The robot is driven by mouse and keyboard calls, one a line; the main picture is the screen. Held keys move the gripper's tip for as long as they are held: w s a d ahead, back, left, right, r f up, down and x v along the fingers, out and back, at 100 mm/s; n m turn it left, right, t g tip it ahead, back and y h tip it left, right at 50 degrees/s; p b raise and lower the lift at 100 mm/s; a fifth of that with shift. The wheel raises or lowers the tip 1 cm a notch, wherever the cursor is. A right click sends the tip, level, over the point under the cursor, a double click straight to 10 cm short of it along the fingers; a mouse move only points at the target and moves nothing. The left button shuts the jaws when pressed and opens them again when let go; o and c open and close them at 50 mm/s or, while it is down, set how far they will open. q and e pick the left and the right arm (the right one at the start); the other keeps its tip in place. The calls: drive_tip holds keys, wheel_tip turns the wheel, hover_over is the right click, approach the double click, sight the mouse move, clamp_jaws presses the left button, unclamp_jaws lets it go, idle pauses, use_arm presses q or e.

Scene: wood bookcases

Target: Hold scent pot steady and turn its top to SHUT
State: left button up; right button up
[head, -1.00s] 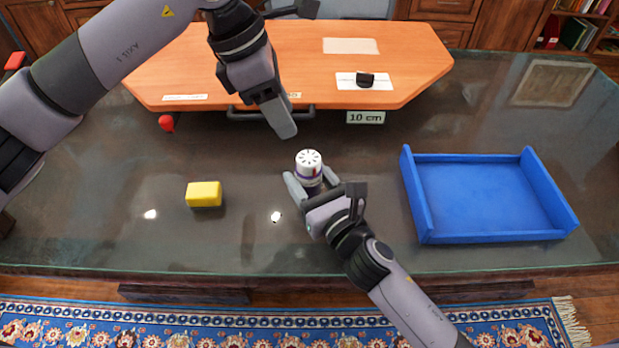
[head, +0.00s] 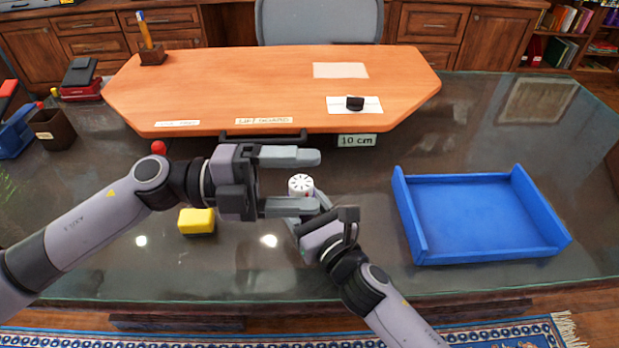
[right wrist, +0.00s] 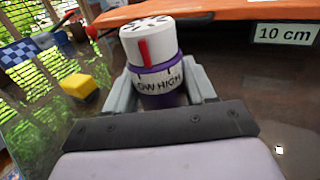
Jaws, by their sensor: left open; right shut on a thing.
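The scent pot (head: 300,186) stands upright on the dark glass desk, with a white slotted top and a purple band. In the right wrist view the pot (right wrist: 155,70) shows a red mark on its top and the letters "OW HIGH" on a white band below. My right gripper (head: 312,212) is shut on the pot's lower body, a finger on each side. My left gripper (head: 290,182) is open, its two fingers lying to the far and near sides of the top in the head view. I cannot tell whether they touch it. The word SHUT is not visible.
A yellow block (head: 196,221) lies left of the pot, near my left wrist. A blue tray (head: 480,257) stands to the right. The raised orange board (head: 240,75) with a "10 cm" label (head: 357,141) is behind. Desk between pot and tray is clear.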

use_arm(q)
drive_tip(key=w+a+f+n+t, duration=0.2)
drive_tip(key=a+f+n+t, duration=0.35)
drive_tip(key=n, duration=0.85)
drive_tip(key=n+t+y, duration=0.3)
drive_tip(key=n+t, duration=0.2)
drive_tip(key=n, duration=0.4)
approach(311, 180)
drive_tip(key=x, duration=1)
drive_tip(key=shift+w+a+f, duration=0.1)
drive_tip(key=shift+w+f, duration=0.15)
drive_tip(key=shift+f, duration=0.05)
drive_tip(key=c, duration=1)
